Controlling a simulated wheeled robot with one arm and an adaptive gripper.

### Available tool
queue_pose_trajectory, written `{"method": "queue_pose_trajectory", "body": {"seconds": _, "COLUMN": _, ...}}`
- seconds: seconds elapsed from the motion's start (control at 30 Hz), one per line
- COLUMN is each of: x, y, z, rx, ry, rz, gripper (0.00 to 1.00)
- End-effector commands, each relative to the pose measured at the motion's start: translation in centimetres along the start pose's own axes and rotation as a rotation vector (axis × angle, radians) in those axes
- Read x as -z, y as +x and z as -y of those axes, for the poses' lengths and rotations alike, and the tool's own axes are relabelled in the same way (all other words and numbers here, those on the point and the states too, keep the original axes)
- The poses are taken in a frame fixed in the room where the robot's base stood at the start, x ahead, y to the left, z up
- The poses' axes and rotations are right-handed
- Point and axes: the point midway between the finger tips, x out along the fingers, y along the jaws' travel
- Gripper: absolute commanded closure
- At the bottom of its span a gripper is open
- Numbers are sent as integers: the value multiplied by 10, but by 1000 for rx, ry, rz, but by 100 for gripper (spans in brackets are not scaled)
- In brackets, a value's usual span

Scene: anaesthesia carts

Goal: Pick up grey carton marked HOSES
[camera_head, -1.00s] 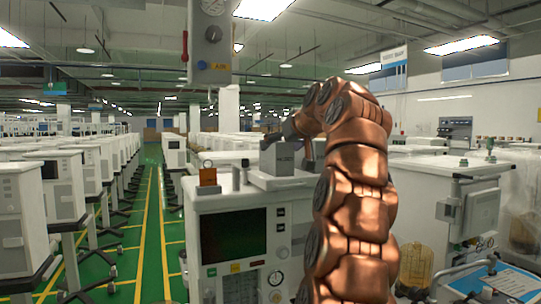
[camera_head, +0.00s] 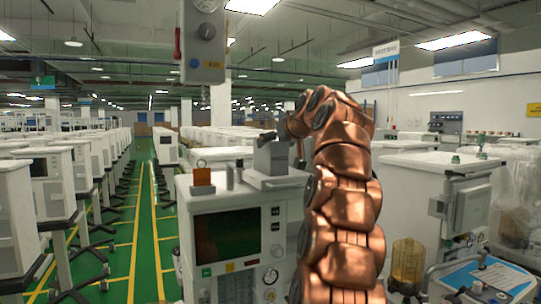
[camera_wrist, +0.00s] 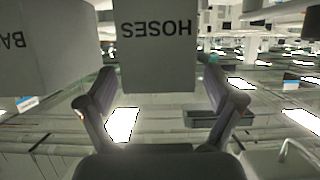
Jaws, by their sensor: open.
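The grey carton marked HOSES (camera_wrist: 157,62) shows upside down at the top middle of the wrist view, its lettering facing the camera. My gripper (camera_wrist: 158,84) is open, with one finger on each side of the carton's end; a narrow gap shows on both sides and nothing is gripped. In the head view a grey carton (camera_head: 270,160) stands on top of the near white machine, with my gripper (camera_head: 281,146) at it. Its lettering is not readable there, and my arm hides part of that area.
A second grey carton (camera_wrist: 45,50), its marking only partly visible, is close on the left of the wrist view. An orange block (camera_head: 202,177) stands on the near white machine (camera_head: 190,230). Another white machine (camera_head: 415,190) is at right. A green aisle (camera_head: 150,230) runs at left.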

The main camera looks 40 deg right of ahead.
Motion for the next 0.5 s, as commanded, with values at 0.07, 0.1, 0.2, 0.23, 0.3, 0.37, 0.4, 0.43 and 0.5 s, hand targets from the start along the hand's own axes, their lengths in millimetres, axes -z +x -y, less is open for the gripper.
{"method": "queue_pose_trajectory", "body": {"seconds": 0.07, "x": -1, "y": 7, "z": 0, "rx": 2, "ry": 1, "rz": 7, "gripper": 8}}
{"method": "queue_pose_trajectory", "body": {"seconds": 0.1, "x": -1, "y": 10, "z": -1, "rx": 1, "ry": 1, "rz": 6, "gripper": 8}}
{"method": "queue_pose_trajectory", "body": {"seconds": 0.2, "x": 0, "y": 24, "z": -1, "rx": 0, "ry": 1, "rz": 4, "gripper": 8}}
{"method": "queue_pose_trajectory", "body": {"seconds": 0.23, "x": 0, "y": 27, "z": -1, "rx": 1, "ry": 2, "rz": 4, "gripper": 8}}
{"method": "queue_pose_trajectory", "body": {"seconds": 0.3, "x": -1, "y": 30, "z": -1, "rx": 1, "ry": 2, "rz": 3, "gripper": 8}}
{"method": "queue_pose_trajectory", "body": {"seconds": 0.37, "x": -2, "y": 31, "z": -2, "rx": 0, "ry": 2, "rz": 2, "gripper": 8}}
{"method": "queue_pose_trajectory", "body": {"seconds": 0.4, "x": -2, "y": 31, "z": -2, "rx": 0, "ry": 2, "rz": 2, "gripper": 8}}
{"method": "queue_pose_trajectory", "body": {"seconds": 0.43, "x": -2, "y": 31, "z": -2, "rx": 0, "ry": 2, "rz": 2, "gripper": 8}}
{"method": "queue_pose_trajectory", "body": {"seconds": 0.5, "x": -2, "y": 31, "z": -2, "rx": 0, "ry": 1, "rz": 2, "gripper": 8}}
